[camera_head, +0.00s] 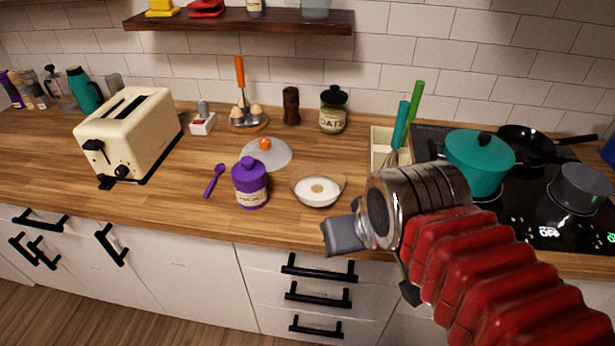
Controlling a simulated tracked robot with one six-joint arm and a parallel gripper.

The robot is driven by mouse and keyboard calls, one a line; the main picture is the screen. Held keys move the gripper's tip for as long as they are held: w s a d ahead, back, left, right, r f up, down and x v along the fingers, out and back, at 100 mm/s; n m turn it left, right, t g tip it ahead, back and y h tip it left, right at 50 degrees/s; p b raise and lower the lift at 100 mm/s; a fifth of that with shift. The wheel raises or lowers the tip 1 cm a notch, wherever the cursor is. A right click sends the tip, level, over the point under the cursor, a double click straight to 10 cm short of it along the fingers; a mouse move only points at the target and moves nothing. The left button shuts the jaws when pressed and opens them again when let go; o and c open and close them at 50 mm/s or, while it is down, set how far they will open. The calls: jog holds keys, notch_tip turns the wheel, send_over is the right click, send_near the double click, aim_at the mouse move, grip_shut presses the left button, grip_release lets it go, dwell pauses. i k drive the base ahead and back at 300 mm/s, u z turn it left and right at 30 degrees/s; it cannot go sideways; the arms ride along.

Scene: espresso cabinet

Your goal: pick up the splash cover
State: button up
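The splash cover (279,158), a translucent pale dome with an orange knob on top, rests on the wooden counter left of the picture's middle. It stands behind a purple jar (250,186), which overlaps its front edge. My gripper (345,236) is in the right foreground, on a red ribbed arm with a metal wrist. It is in front of the counter's edge, nearer to me and to the right of the cover, well apart from it. A grey finger part shows at its left; the gap between the fingers is not clear.
A white bowl (318,192) sits between the cover and my gripper. A purple spoon (214,180) and cream toaster (130,132) are left. Behind are an egg holder (247,122) and oats jar (333,110). Right are a utensil box (381,148) and teal pot (478,165).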

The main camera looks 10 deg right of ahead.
aim_at(279, 152)
jog(key=u, duration=0.1)
jog(key=i, duration=0.1)
jog(key=z, duration=0.15)
jog(key=k, duration=1.3)
jog(key=u, duration=0.25)
jog(key=i, duration=0.45)
jog(key=u, duration=0.85)
jog(key=i, duration=0.6)
jog(key=u, duration=0.4)
jog(key=i, duration=1.05)
jog(key=z, duration=0.05)
